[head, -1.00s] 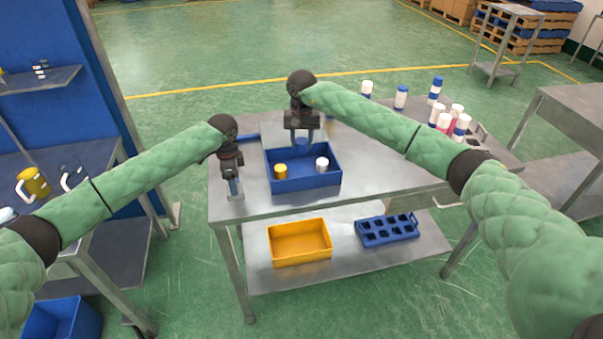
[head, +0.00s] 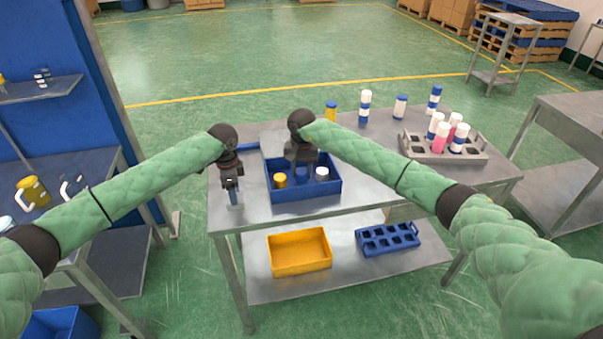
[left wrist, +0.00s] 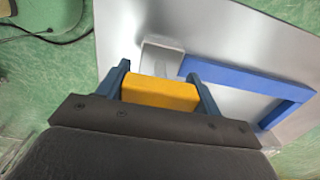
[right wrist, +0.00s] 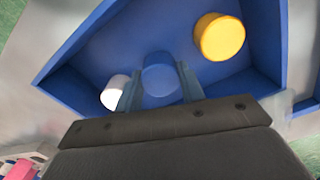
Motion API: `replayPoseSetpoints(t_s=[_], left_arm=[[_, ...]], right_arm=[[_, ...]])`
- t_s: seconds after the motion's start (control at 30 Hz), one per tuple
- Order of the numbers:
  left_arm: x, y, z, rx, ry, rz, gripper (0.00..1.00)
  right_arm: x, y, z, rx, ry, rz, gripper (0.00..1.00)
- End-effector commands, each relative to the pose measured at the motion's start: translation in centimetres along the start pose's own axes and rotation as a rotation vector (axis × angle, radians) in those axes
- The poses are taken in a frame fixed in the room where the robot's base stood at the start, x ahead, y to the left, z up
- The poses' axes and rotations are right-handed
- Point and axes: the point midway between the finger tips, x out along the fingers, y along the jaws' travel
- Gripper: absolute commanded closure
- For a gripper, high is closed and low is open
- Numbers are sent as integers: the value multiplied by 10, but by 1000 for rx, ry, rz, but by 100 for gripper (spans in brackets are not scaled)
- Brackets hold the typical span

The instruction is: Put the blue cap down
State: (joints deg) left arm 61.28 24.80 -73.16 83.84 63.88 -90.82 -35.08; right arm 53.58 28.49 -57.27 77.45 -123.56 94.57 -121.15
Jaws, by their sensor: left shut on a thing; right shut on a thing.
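The blue cap (head: 301,175) is between the fingers of my right gripper (head: 302,170), low inside the blue bin (head: 308,192). The right wrist view shows the cap (right wrist: 160,76) from above with a finger on each side; whether it touches the bin floor I cannot tell. A yellow cap (head: 280,180) stands to its left and a white cap (head: 322,173) to its right in the head view. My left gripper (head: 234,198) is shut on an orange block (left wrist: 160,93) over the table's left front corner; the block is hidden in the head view.
On the table (head: 390,180), a grey rack (head: 440,153) holds several bottles at the right. More bottles stand along the back edge, including a tall white and blue one (head: 364,106). A yellow bin (head: 298,262) and a blue crate (head: 388,240) sit on the lower shelf.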

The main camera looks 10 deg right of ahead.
Motion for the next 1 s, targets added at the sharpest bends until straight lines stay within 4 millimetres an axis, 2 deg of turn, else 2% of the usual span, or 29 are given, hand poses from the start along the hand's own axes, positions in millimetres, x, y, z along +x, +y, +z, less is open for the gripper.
replayPoseSetpoints(t_s=[0.07, 0.47, 0.5, 0.57, 0.87, 1.0], left_arm=[[5, 3, 0, 1, -3, 6, 57], [5, 2, 0, 1, -3, 6, 57], [5, 2, 0, 1, -3, 6, 57], [5, 2, 0, 1, -3, 6, 57], [5, 2, 0, 1, -3, 6, 57], [4, 2, 0, 1, -3, 6, 57]], right_arm=[[9, 0, 1, 0, -1, 0, 82], [13, 0, 0, 0, 1, 0, 82], [13, 0, 0, 0, 1, 0, 53], [13, 0, 0, 0, 1, 0, 42], [12, 0, 0, -1, 0, 0, 39], [3, 0, 0, -1, 2, 0, 39]])
